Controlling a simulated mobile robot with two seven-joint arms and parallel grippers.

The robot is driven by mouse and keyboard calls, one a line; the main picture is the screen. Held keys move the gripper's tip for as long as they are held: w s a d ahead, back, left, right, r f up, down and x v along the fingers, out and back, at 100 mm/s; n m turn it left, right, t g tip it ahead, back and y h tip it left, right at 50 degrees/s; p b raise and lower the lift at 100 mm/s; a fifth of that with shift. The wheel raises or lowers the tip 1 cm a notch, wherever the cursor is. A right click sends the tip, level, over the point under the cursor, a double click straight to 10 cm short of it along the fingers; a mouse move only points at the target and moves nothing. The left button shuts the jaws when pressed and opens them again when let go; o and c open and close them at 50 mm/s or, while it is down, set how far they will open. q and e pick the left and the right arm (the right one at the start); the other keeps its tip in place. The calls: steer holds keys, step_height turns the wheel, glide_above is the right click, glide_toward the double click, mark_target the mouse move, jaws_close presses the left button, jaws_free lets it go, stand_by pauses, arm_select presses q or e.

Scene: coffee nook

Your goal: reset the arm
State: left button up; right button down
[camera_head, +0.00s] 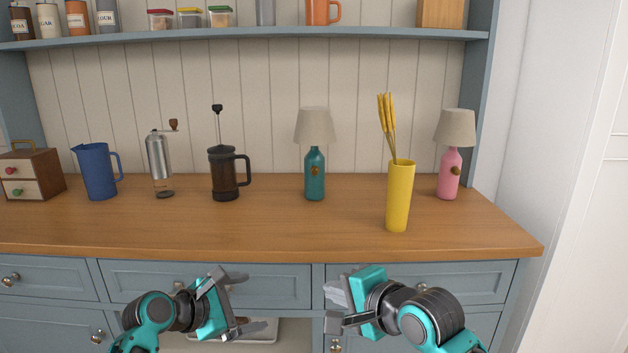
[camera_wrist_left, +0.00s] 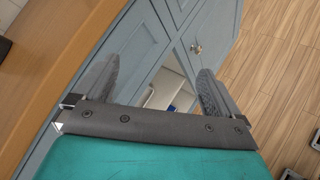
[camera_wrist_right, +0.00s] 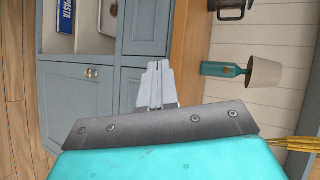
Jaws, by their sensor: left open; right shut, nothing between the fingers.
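My left gripper (camera_head: 243,302) is in front of the cabinet fronts, below the counter edge. Its fingers are spread and empty, also in the left wrist view (camera_wrist_left: 158,85). My right gripper (camera_head: 338,305) is at about the same height, to the right, pointing left. In the right wrist view its fingers (camera_wrist_right: 157,85) are together with nothing between them. Neither gripper appears to touch anything.
The wooden counter (camera_head: 290,235) holds a yellow vase (camera_head: 398,195), teal lamp (camera_head: 314,175), pink lamp (camera_head: 449,172), French press (camera_head: 224,174), grinder (camera_head: 159,162), blue pitcher (camera_head: 97,170) and small drawer box (camera_head: 35,172). An open cabinet space (camera_head: 292,338) lies below.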

arm_select(q)
steer(key=s+a+f+m+y+p, duration=0.4)
steer(key=s+f+m, duration=0.6)
steer(key=s, duration=0.3)
steer(key=s+m+t+y+p, duration=0.1)
steer(key=s+m+y+p, duration=0.1)
steer(key=s+m, duration=1.1)
steer(key=shift+s+a+f+p, duration=0.15)
steer(key=shift+s+p, duration=0.25)
steer(key=shift+s, duration=0.7)
arm_select(e)
steer(key=s+d+f+n+h, duration=0.2)
steer(key=s+d+f+n, duration=0.4)
steer(key=s, duration=0.5)
steer(key=s+d+f+n+h, duration=0.3)
steer(key=s+d+f+n, duration=0.4)
steer(key=s+f, duration=0.4)
steer(key=shift+s+d+f+n+h, duration=0.15)
steer(key=shift+s+d+n+h, duration=0.2)
steer(key=shift+s, duration=0.4)
